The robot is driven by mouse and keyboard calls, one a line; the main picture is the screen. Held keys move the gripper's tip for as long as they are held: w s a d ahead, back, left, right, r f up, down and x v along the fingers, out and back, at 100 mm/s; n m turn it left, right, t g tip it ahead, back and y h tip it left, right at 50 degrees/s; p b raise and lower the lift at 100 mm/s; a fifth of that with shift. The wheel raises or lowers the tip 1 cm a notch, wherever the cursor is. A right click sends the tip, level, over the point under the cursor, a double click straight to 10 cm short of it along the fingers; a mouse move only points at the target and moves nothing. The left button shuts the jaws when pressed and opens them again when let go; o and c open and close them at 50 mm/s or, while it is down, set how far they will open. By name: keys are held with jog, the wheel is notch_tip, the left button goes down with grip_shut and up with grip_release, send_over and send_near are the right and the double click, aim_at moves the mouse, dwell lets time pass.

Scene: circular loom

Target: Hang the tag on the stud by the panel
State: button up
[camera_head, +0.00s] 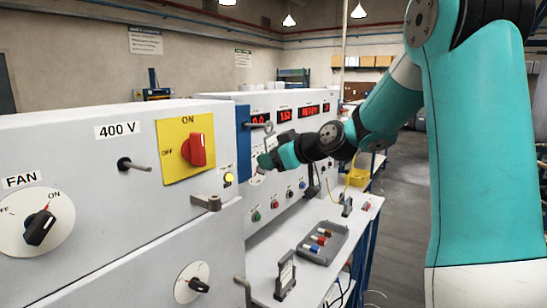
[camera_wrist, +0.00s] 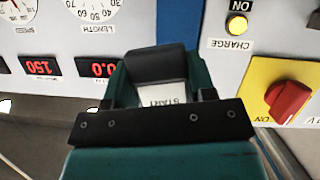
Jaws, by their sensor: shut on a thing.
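My gripper (camera_head: 266,160) is at the far end of my arm, in front of the grey panel with red displays. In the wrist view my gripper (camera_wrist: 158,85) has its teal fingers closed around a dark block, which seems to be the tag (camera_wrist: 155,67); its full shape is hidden. In the head view a thin grey loop, seemingly part of the tag (camera_head: 268,129), shows just above the fingers. A stud (camera_head: 125,164) sticks out of the near panel (camera_head: 70,145), under the 400 V label and left of the yellow switch plate. The stud is bare and well apart from my gripper.
The red rotary switch (camera_head: 195,150) and the fan knob (camera_head: 40,228) stand out from the near panel. A metal bracket (camera_head: 207,202) juts below the switch. The bench holds a grey tray (camera_head: 321,256) of coloured pieces and a dark upright holder (camera_head: 285,277). The aisle at right is open.

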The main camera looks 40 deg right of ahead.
jog(key=shift+w+a, duration=0.1)
jog(key=shift+w, duration=0.15)
jog(key=shift+f+b, duration=0.3)
jog(key=shift+b, duration=0.3)
dwell(0.3)
jog(key=o, duration=1.1)
jog(key=shift+s, duration=0.1)
jog(key=shift+f+b+v, duration=0.1)
jog(key=shift+b+v, duration=0.45)
jog(key=shift+v, duration=1.65)
jog(key=shift+f+b+v, duration=0.15)
jog(key=shift+b+v, duration=0.35)
jog(key=shift+v, duration=1.7)
jog(key=shift+s, duration=0.1)
